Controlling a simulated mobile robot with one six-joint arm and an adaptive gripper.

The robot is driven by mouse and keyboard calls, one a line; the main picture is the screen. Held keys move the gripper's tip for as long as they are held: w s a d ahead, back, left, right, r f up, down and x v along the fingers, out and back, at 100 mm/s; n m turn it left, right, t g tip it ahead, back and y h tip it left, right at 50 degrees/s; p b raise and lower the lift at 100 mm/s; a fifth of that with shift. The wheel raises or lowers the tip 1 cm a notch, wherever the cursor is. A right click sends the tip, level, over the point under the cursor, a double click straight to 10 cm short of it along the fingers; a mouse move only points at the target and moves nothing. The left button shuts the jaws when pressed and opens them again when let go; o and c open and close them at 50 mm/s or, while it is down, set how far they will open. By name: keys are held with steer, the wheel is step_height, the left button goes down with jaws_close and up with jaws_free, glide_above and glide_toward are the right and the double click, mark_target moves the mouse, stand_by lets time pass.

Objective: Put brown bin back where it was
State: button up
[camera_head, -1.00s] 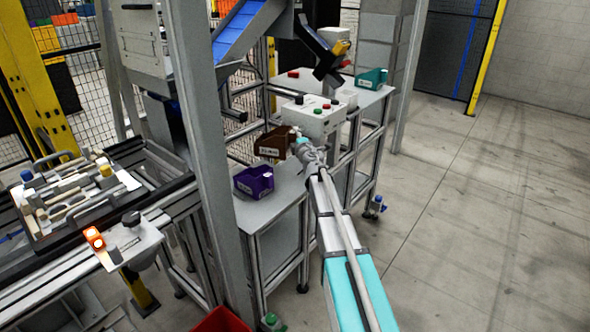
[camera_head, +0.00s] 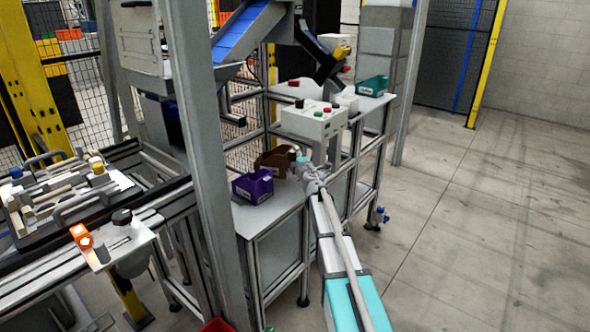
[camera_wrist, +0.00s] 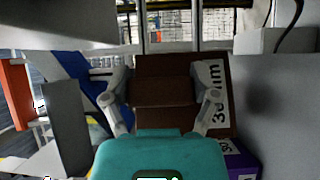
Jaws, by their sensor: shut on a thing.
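The brown bin (camera_head: 273,160) is in the head view over the grey side table (camera_head: 262,214), just behind and right of the purple bin (camera_head: 254,185). My gripper (camera_head: 298,158) is at the bin's right end. In the wrist view the brown bin (camera_wrist: 150,66) is between the two fingers of my gripper (camera_wrist: 166,95), which are shut on it. A label with "mm" print shows on the bin's right part. The purple bin (camera_wrist: 240,163) shows at the lower right of the wrist view. I cannot tell whether the brown bin touches the table.
A control box (camera_head: 313,118) with buttons stands right behind the brown bin. A teal bin (camera_head: 372,86) is on the far table part. A grey post (camera_head: 209,150) stands left of the side table. The floor at right is clear.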

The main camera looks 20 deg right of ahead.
steer(key=shift+f, duration=0.1)
steer(key=shift+f+b, duration=2.05)
steer(key=shift+b, duration=0.05)
steer(key=shift+f, duration=0.1)
steer(key=o, duration=1)
steer(key=shift+s+r, duration=0.15)
steer(key=shift+r, duration=0.05)
steer(key=s, duration=1.1)
steer(key=shift+s+d, duration=0.2)
steer(key=shift+s, duration=0.15)
